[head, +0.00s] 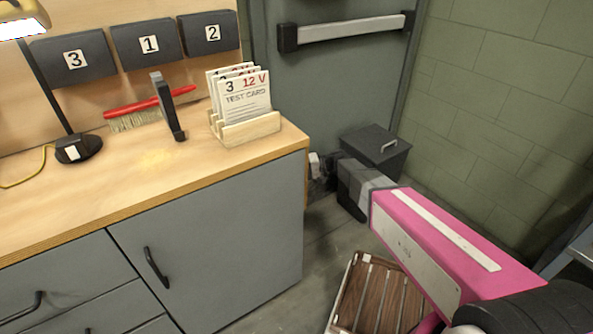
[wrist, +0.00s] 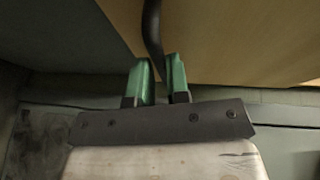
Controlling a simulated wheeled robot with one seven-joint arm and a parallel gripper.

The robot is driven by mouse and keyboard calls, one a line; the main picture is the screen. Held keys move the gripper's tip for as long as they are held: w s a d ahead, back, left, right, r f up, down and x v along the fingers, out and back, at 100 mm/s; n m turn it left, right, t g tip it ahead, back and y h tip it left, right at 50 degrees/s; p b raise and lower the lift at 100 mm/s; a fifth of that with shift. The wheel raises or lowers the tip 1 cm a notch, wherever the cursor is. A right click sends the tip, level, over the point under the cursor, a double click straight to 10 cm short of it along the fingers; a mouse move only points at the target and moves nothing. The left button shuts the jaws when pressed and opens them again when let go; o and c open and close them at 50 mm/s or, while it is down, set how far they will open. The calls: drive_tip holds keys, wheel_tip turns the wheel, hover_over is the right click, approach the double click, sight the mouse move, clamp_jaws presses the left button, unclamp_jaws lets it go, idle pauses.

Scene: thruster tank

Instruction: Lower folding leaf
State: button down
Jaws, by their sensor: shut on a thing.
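My gripper (wrist: 158,78) shows in the wrist view with its two green fingers on either side of a dark curved bar (wrist: 152,28), shut on it. The bar runs up past the edge of a tan wooden panel (wrist: 230,40). I cannot tell whether this panel is the folding leaf or part of the bench. In the head view, my pink arm reaches from the lower right towards the right end of the workbench (head: 180,185). The fingers and the bar are not clear there, low beside the bench's end. No raised leaf stands out in the head view.
A slatted wooden piece (head: 378,295) lies low below my arm. A dark lidded box (head: 376,150) stands by the grey door (head: 340,75). A card rack (head: 248,129), a red brush (head: 140,112) and a dark upright bracket (head: 167,105) are on the bench.

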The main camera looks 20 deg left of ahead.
drive_tip(key=c, duration=1.2)
unclamp_jaws()
drive_tip(key=shift+s+a+f, duration=0.1)
drive_tip(key=shift+f, duration=0.6)
drive_tip(key=shift+o, duration=0.2)
drive_tip(key=shift+r, duration=0.15)
drive_tip(key=shift+r, duration=0.1)
drive_tip(key=v, duration=1)
drive_tip(key=shift+w+d, duration=0.25)
drive_tip(key=shift+d, duration=0.05)
drive_tip(key=shift+r, duration=0.1)
